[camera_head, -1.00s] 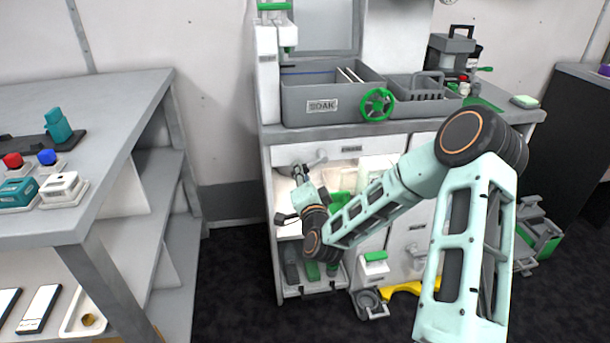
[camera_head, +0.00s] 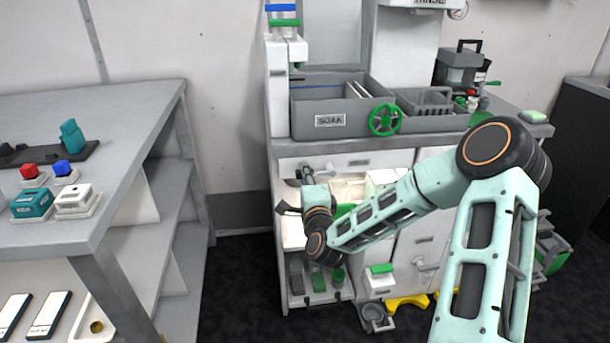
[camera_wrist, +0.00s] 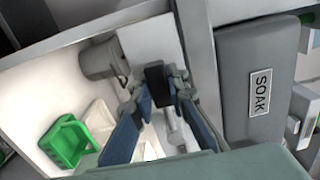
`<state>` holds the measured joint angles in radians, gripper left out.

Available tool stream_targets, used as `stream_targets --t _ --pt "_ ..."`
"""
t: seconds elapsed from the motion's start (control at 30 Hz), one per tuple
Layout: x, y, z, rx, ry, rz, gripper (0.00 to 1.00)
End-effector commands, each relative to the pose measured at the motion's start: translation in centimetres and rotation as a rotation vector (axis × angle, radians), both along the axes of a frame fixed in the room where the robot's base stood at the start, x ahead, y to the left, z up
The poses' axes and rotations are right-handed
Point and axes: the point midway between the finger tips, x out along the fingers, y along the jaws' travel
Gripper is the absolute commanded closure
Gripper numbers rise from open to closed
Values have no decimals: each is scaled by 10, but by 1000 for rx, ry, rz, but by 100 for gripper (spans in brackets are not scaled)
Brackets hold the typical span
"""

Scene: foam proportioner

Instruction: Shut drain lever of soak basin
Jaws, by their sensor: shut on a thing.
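The grey soak basin (camera_head: 345,119), with its SOAK label and a green handwheel, sits on the counter. It also shows at the right of the wrist view (camera_wrist: 258,55). My gripper (camera_head: 309,176) is under the counter front, below the basin. In the wrist view, my gripper (camera_wrist: 160,88) has its blue fingers around a dark piece, which seems to be the end of the drain lever (camera_wrist: 154,74). A grey round fitting (camera_wrist: 103,60) is to its left. The lever's exact angle is mostly hidden by the fingers and wrist.
An open cabinet below holds a green container (camera_wrist: 67,142) and pale boxes close to my gripper. The counter edge (camera_head: 400,143) is just above. A grey workbench (camera_head: 120,170) stands at the left, with open floor between.

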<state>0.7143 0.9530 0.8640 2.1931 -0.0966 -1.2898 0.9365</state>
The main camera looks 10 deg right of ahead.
Motion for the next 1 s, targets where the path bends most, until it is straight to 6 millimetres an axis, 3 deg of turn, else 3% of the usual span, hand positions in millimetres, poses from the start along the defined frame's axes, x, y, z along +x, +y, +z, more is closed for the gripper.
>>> stream_targets --t 0.33,0.37,0.5,0.83,1.0 --pt "0 0 1 8 -2 0 100" --pt "0 0 1 8 -2 0 82" --pt "0 0 1 7 -2 0 67" --pt "-2 0 0 4 -1 0 67" --pt "-20 0 0 4 1 0 67"
